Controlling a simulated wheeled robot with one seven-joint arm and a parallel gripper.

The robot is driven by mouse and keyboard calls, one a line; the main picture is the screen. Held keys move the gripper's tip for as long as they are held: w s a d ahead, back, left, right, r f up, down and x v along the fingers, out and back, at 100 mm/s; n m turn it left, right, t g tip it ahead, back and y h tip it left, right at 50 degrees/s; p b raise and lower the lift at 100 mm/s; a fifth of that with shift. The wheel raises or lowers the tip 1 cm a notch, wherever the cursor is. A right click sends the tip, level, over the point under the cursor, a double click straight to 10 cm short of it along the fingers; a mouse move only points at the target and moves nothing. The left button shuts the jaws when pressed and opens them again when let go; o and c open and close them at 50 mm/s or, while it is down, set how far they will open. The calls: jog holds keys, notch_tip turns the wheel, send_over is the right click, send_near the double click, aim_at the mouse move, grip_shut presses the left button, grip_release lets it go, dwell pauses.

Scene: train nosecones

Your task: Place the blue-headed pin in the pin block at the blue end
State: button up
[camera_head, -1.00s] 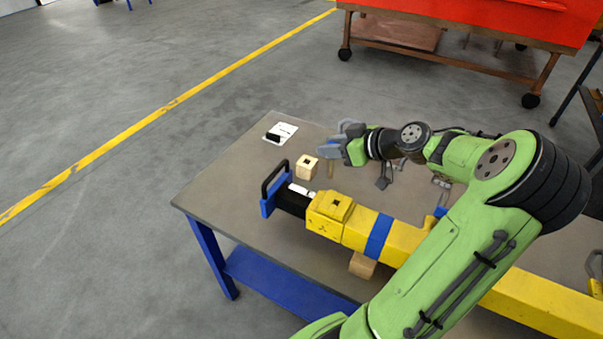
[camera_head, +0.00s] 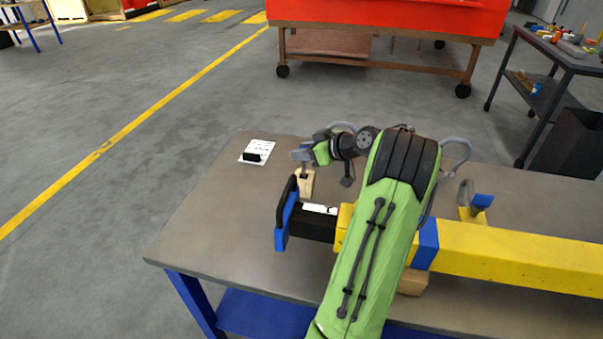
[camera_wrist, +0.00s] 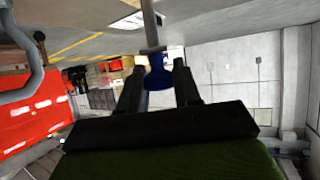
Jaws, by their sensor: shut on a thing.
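My gripper (camera_head: 302,156) is shut on the blue-headed pin (camera_wrist: 160,76). In the wrist view the blue head is between the two fingers and the grey shaft runs away from them toward the table. The wooden pin block (camera_head: 305,184) stands on the table by the blue end plate (camera_head: 287,217) of the long yellow beam (camera_head: 510,252). In the head view my gripper is right above the block, with a thin grey shaft between them. I cannot tell whether the shaft's tip is in the hole, since the block's top is partly hidden.
A white card (camera_head: 258,148) with a black object lies at the table's back left. A small yellow piece with a blue top (camera_head: 480,202) stands behind the beam at right. My arm hides part of the beam. The table (camera_head: 205,215) is clear at left.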

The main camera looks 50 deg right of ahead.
aim_at(304, 164)
jog(key=shift+f+b, duration=0.7)
jog(key=shift+f, duration=1.45)
jog(key=o, duration=1.1)
jog(key=shift+c, duration=0.2)
jog(key=shift+s+r+p, duration=0.1)
jog(key=shift+r+p, duration=0.2)
jog(key=shift+p, duration=0.05)
jog(key=p+v, duration=0.2)
jog(key=v, duration=0.9)
jog(key=shift+s, duration=0.35)
jog(key=shift+r, duration=0.1)
